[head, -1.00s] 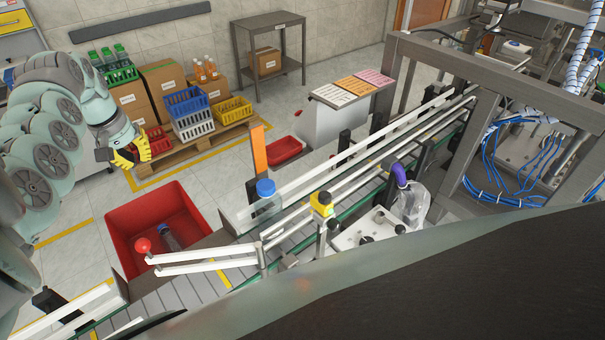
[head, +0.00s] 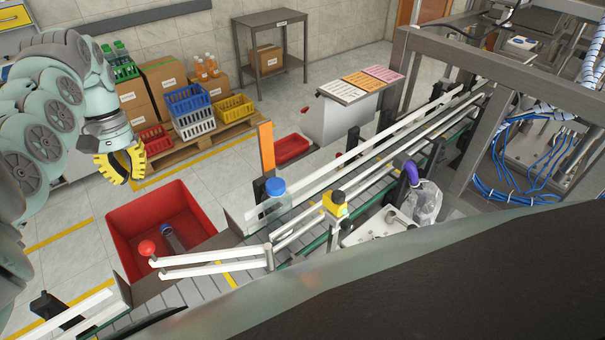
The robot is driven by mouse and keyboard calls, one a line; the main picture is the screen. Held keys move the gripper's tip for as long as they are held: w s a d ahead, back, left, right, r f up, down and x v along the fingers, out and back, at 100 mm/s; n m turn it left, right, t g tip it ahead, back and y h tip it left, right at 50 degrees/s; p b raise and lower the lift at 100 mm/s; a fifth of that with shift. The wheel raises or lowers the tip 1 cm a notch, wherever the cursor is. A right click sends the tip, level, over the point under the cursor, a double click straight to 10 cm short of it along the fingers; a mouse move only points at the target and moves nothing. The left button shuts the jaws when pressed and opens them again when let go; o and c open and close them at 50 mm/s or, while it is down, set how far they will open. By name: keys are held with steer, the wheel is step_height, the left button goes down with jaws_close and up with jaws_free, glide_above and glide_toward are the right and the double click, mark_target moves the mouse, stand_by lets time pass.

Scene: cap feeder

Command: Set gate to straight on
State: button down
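The gate (head: 212,262) is a pair of white bars on a post at the conveyor. It lies at an angle across the belt (head: 190,292), and its red ball knob (head: 147,247) is at the left end, by the rim of the red bin.
A red bin (head: 130,225) with a dark bottle in it stands beside the belt under the knob. An orange upright panel (head: 265,148) rises behind the blue-capped bottle. A yellow box (head: 335,200) sits on the near rail. Crates and cartons on a pallet stand behind.

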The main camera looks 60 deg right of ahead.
steer(key=s+a+f+p, duration=0.3)
steer(key=s+f+p, duration=0.2)
steer(key=f+p, duration=0.4)
steer(key=shift+a+f, duration=0.2)
steer(key=shift+f, duration=0.15)
stand_by(0.3)
